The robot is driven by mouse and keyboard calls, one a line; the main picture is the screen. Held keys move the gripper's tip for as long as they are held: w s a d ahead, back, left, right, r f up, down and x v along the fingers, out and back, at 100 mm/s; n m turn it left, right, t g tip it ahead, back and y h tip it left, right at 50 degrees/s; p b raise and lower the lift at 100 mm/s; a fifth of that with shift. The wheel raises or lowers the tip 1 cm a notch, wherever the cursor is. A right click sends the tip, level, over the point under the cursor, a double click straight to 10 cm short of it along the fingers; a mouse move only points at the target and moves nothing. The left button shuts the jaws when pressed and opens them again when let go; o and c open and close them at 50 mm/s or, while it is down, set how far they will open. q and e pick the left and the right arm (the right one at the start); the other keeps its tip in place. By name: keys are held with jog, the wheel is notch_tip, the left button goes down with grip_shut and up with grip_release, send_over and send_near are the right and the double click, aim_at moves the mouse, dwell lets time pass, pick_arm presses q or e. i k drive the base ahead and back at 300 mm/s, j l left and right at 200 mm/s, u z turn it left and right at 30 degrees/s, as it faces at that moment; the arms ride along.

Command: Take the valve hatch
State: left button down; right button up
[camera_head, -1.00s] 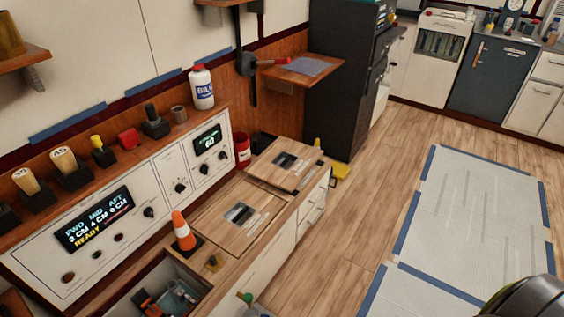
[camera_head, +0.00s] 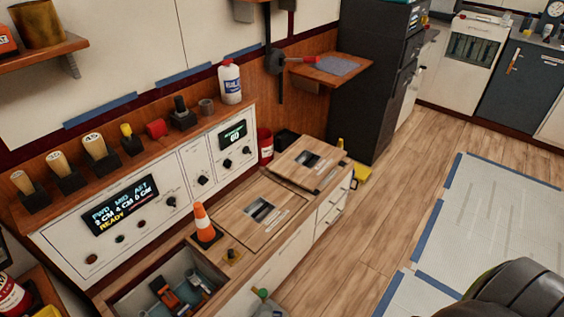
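Two square wooden hatch panels lie on the low counter along the left wall. The nearer panel (camera_head: 239,217) has a dark rectangular recess with a metallic part in it and a small label beside it. The farther panel (camera_head: 289,160) looks similar and sits slightly raised and skewed. I cannot read the labels, so I cannot tell which one is the valve hatch. Neither of my grippers is in view. A dark rounded part, probably of my own arm, shows at the lower right corner.
A control panel (camera_head: 72,236) with a lit display, handles and a white bottle (camera_head: 230,82) is behind.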

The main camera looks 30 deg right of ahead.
aim_at(308, 161)
jog(key=i+l+u, duration=0.15)
jog(key=l+u, duration=0.35)
jog(key=l, duration=0.2)
jog(key=l+u, duration=0.5)
jog(key=l, duration=0.2)
